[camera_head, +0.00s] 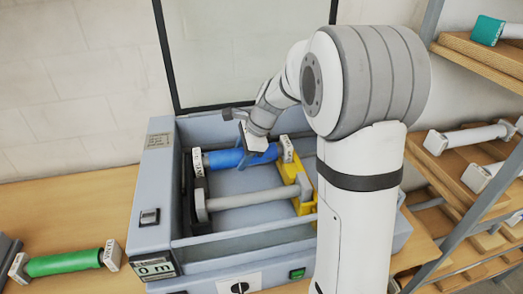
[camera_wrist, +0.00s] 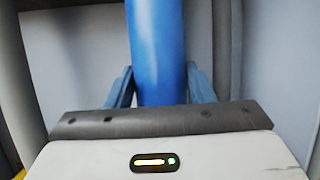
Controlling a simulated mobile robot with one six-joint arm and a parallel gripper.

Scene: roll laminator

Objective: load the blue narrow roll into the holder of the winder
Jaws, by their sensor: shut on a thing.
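The blue roll (camera_head: 226,159) has white labelled end caps and lies across the inside of the grey-blue winder (camera_head: 150,185), towards its back. My gripper (camera_head: 258,146) comes down from above and is shut on the blue roll, right of its middle. In the wrist view the blue roll (camera_wrist: 155,50) runs upright in the picture between the two blue fingers (camera_wrist: 158,88). The roll's left end is by a dark support (camera_head: 199,190) and its right end by a yellow holder (camera_head: 304,186). Whether the ends are seated cannot be told.
A bare grey roll (camera_head: 248,199) lies in front of the blue one inside the winder. A green roll (camera_head: 64,263) lies on the wooden table at left. Shelves with more rolls (camera_head: 467,137) stand at right. A dark-framed panel (camera_head: 245,50) rises behind the winder.

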